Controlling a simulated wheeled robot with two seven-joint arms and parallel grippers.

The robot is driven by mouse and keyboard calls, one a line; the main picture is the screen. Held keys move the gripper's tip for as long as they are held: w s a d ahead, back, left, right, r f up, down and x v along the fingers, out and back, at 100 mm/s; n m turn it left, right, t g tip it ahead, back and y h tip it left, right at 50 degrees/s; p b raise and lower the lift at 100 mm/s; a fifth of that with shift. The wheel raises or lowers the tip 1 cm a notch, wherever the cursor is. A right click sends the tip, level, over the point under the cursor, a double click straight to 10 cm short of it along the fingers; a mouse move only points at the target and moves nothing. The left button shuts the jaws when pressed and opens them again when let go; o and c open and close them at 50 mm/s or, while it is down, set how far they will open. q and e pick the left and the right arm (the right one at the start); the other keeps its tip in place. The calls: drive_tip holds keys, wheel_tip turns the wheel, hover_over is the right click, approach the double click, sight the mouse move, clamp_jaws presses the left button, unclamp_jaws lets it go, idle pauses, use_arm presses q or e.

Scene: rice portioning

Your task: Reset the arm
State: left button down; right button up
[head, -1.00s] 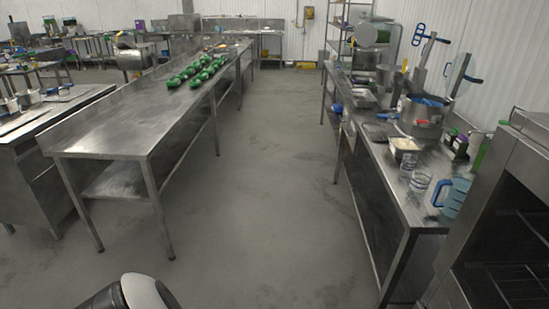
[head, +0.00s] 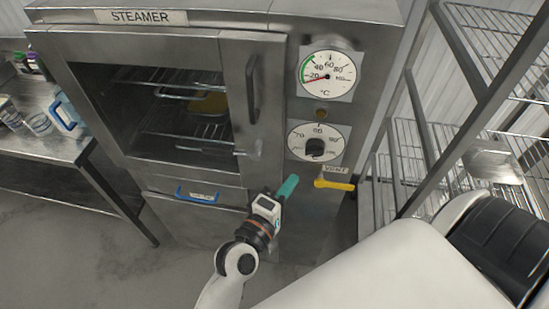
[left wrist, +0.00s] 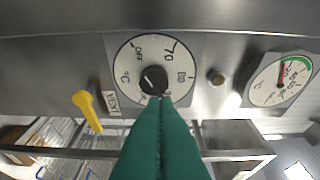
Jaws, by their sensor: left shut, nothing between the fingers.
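My left gripper (head: 287,188) has teal fingers and is shut with nothing in it. In the head view it is in front of the steamer (head: 250,19), below the black control knob (head: 315,148). In the left wrist view the closed teal fingers (left wrist: 160,104) point at the knob (left wrist: 153,80) on its white dial; whether they touch it I cannot tell. A white and black part of my own body fills the lower right of the head view. My right gripper is not in view.
The steamer door (head: 170,101) is closed, with racks behind its window. A wire shelf rack (head: 440,165) stands at right. A steel table (head: 45,140) with a blue-handled jug (head: 68,115) stands at left.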

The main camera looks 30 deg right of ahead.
use_arm(q)
drive_tip(key=s+a+f+m+y+b, duration=0.1)
drive_tip(key=a+f+y, duration=0.35)
drive_tip(key=f, duration=0.75)
drive_tip(key=s+a+f+m+y+b, duration=0.1)
drive_tip(key=a+f+b, duration=0.1)
drive_tip(key=a+f, duration=0.8)
drive_tip(key=s+a+f+m+y+b, duration=0.1)
drive_tip(key=a+f+y, duration=0.25)
drive_tip(key=f, duration=1.05)
drive_tip(key=s+a+f+m+g+y+b, duration=0.1)
drive_tip(key=s+a+f+g+y+b, duration=0.1)
drive_tip(key=s+a+f, duration=0.5)
drive_tip(key=s+a+f+m+g+y+b, duration=0.15)
drive_tip(key=s+a+f, duration=0.25)
drive_tip(key=a+f, duration=0.6)
drive_tip(key=s+a+f+m+g+y, duration=0.1)
drive_tip(key=s+a+f+y, duration=0.1)
drive_tip(key=s+a+f, duration=0.2)
drive_tip(key=s+a+f+m+g+y+b, duration=0.1)
drive_tip(key=s+a+f+g, duration=0.1)
drive_tip(key=s+a, duration=0.6)
drive_tip(key=s+f, duration=0.1)
drive_tip(key=s, duration=0.1)
drive_tip(key=shift+s+a+f+y, duration=0.35)
drive_tip(key=shift+s+a, duration=0.05)
